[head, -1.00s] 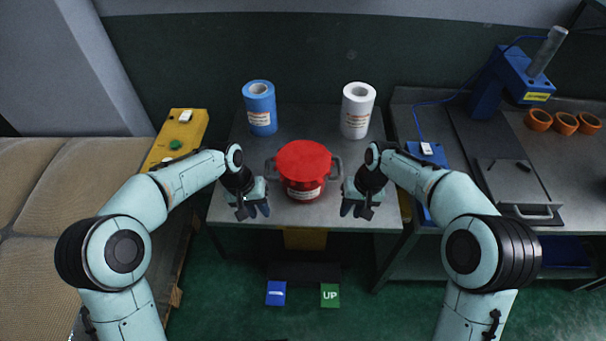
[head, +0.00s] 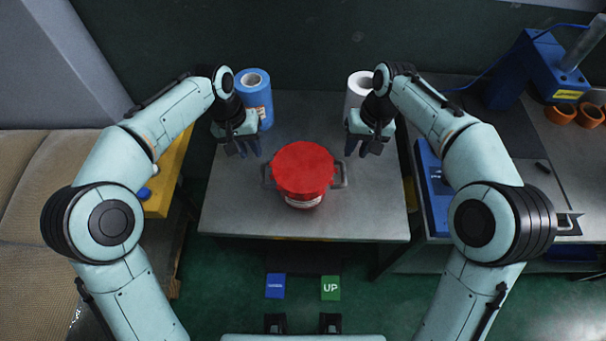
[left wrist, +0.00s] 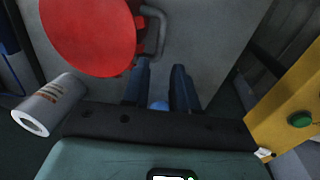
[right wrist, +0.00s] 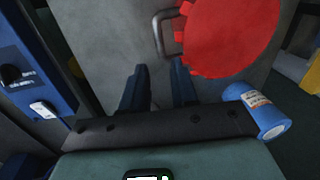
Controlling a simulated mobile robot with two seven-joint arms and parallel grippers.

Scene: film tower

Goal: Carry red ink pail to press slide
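The red ink pail (head: 303,168) stands lidded on the middle of the grey metal table, with a grey handle on each side. My left gripper (head: 243,150) is open and empty above the table, behind and left of the pail. My right gripper (head: 366,148) is open and empty, behind and right of it. Each wrist view shows the red lid and a grey handle just ahead of the spread fingers, left (left wrist: 160,88) and right (right wrist: 159,88), not between them. The likely press slide's handle (head: 570,222) shows on the right bench; its plate is mostly hidden by my right arm.
A blue roll (head: 255,90) and a white roll (head: 360,84) stand at the table's back, close to my grippers. The blue press (head: 545,65) and orange cups (head: 560,113) are on the right bench. A yellow control box (head: 168,170) is left. Blue and green pedals (head: 330,288) lie on the floor.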

